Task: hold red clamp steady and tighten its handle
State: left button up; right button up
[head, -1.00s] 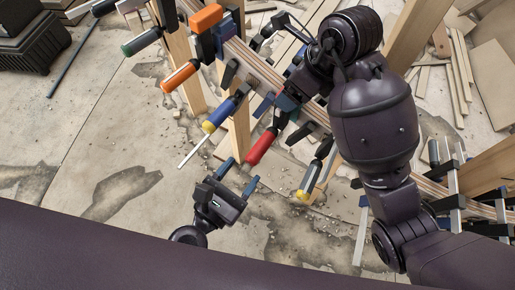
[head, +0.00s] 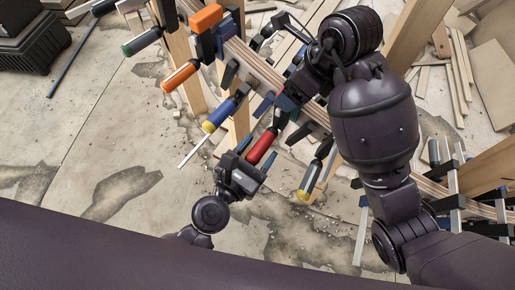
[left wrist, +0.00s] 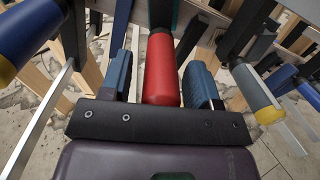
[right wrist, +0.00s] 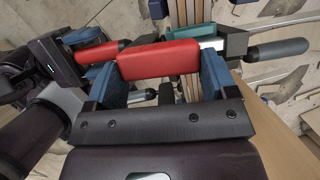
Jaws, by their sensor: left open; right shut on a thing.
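The red clamp's handle (head: 262,146) points down and toward me from the curved stringer in the head view. My left gripper (head: 257,152) is open, with one finger on each side of the handle's lower end. In the left wrist view the red handle (left wrist: 161,72) lies between the two blue fingers, with gaps on both sides. In the right wrist view my right gripper (right wrist: 163,75) is shut on the clamp's red block (right wrist: 158,60). The red handle also shows there (right wrist: 96,52), near my left gripper. In the head view my right arm hides the right fingers.
The curved wooden stringer (head: 262,70) runs diagonally with several other clamps. An orange-handled clamp (head: 180,77) sits farther up. The floor at lower left is clear.

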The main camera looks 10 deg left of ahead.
pick_arm(q)
jog(key=c, duration=0.9)
